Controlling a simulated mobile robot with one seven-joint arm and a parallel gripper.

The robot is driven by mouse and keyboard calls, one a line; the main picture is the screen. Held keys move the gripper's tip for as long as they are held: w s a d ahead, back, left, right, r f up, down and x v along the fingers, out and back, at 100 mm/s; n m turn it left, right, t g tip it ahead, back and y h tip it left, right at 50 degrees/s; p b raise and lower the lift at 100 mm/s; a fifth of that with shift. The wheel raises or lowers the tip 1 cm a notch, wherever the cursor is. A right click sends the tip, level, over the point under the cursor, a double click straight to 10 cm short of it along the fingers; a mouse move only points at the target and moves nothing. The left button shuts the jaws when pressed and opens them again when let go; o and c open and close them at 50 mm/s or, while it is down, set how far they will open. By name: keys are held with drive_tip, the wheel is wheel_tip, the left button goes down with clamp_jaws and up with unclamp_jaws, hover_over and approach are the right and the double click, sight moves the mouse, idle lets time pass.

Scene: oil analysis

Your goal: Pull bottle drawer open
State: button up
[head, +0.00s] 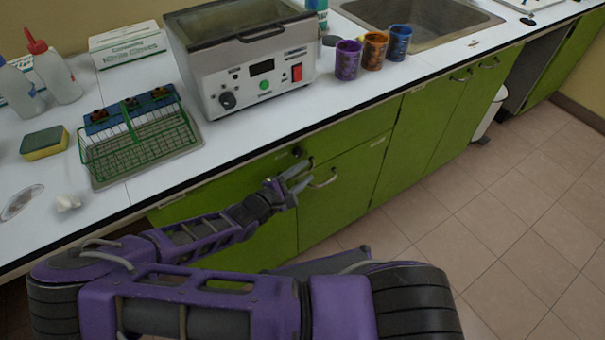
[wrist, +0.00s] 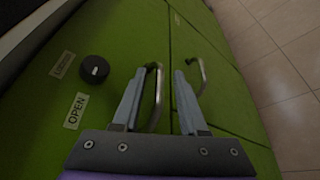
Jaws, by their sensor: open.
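The green drawer front (head: 355,138) under the counter edge appears shut, flush with the cabinet. It carries a black knob (wrist: 95,69), a white "OPEN" label (wrist: 76,111) and a metal handle (wrist: 158,98). The knob also shows in the head view (head: 298,152). My gripper (head: 298,178) is open in front of the cabinet, just below the knob. In the wrist view, the handle lies between its two fingers (wrist: 161,72), closer to the left finger. I cannot tell whether a finger touches it. No bottle shows through the front.
A second handle (head: 324,179) on the door below is close to the right finger. The white counter (head: 215,150) overhangs the cabinet. It bears a green wire rack (head: 140,150), a heating bath (head: 245,60) and three coloured cups (head: 373,50). The tiled floor (head: 480,230) is clear at right.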

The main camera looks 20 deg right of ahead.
clamp_jaws()
drive_tip(key=shift+f, duration=0.15)
idle(1.3)
